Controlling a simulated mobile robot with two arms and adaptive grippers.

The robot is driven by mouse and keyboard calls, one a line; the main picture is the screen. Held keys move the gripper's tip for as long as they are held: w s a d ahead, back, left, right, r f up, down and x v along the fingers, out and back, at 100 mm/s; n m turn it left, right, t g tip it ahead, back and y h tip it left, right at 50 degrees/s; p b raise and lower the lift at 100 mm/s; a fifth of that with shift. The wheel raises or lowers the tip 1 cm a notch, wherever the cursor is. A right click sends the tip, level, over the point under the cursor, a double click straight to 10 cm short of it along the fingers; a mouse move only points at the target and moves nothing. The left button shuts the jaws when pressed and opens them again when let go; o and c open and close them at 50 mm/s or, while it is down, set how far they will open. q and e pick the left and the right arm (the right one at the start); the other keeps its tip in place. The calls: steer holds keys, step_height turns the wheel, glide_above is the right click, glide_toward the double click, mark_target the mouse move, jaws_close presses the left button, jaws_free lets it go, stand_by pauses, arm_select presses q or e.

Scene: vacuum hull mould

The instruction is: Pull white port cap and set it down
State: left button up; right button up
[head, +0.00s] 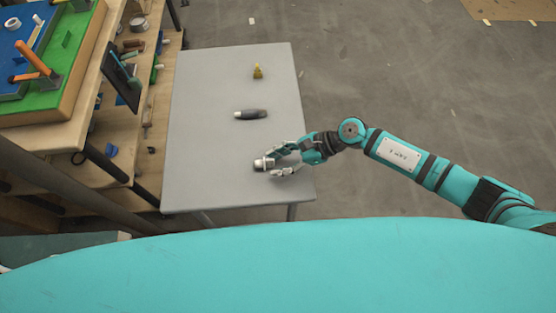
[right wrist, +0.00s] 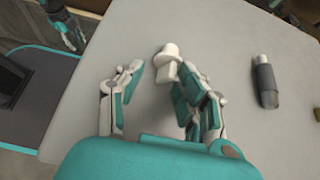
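The white port cap piece (head: 262,163) is on the grey table near its front edge. In the right wrist view it is a short white stepped piece (right wrist: 167,62) just past my fingertips. I cannot tell whether it is one part or a cap on a fitting. My right gripper (head: 273,162) comes in from the right, low over the table. Its fingers (right wrist: 157,75) are apart, with a clear gap between them. The right-hand finger is close to the piece; contact cannot be told. A left-side gripper (right wrist: 68,28), apparently mine, shows small beyond the table edge in the right wrist view.
A dark grey tool with a light end (head: 250,115) lies mid-table; a small yellow piece (head: 258,71) stands farther back. The rest of the grey table (head: 205,140) is bare. A wooden shelf (head: 112,160) with several items stands close on the left.

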steer(key=v, duration=1.1)
steer(key=shift+d+r, duration=0.15)
steer(key=shift+d, duration=0.15)
